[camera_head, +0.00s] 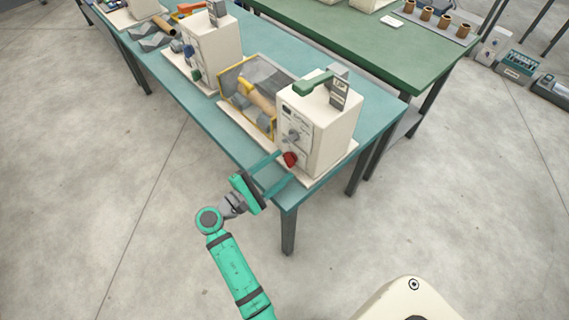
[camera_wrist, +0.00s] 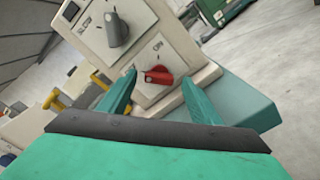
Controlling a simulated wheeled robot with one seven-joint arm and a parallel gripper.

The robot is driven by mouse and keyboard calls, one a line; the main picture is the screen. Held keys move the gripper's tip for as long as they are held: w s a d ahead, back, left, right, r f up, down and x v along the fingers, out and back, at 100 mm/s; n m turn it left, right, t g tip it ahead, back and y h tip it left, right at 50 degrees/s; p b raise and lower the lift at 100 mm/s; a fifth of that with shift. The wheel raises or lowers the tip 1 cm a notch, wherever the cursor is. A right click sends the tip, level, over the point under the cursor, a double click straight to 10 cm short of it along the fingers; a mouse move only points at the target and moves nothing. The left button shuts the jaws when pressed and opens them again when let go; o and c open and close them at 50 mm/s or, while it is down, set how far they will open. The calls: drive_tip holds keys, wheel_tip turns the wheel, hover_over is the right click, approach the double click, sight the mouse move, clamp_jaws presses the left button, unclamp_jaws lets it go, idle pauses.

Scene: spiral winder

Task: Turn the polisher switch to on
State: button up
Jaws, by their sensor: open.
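The nearest machine on the teal table is a cream box (camera_head: 322,127) with a red switch (camera_head: 290,159) low on its front panel. In the wrist view the red switch (camera_wrist: 158,75) is a knob on a pale plate, with the word ON printed above it. A grey knob (camera_wrist: 116,28) marked SLOW sits above it on the panel. My gripper (camera_head: 285,167) is open, its two teal fingers pointing at the panel. In the wrist view the fingers of my gripper (camera_wrist: 160,96) stand on either side of the red knob; contact cannot be told.
A yellow-framed guard (camera_head: 248,96) with a roller adjoins the box. A green lever (camera_head: 313,83) sits on its top. A second cream machine (camera_head: 212,48) stands farther along the teal table (camera_head: 233,137). A green table (camera_head: 345,40) lies behind. The floor in front is clear.

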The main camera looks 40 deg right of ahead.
sight(290, 159)
drive_tip(key=shift+w+d, duration=0.1)
drive_tip(key=shift+d, duration=1.2)
drive_tip(key=shift+w, duration=0.1)
drive_tip(key=c, duration=1.1)
drive_tip(key=shift+o, duration=0.3)
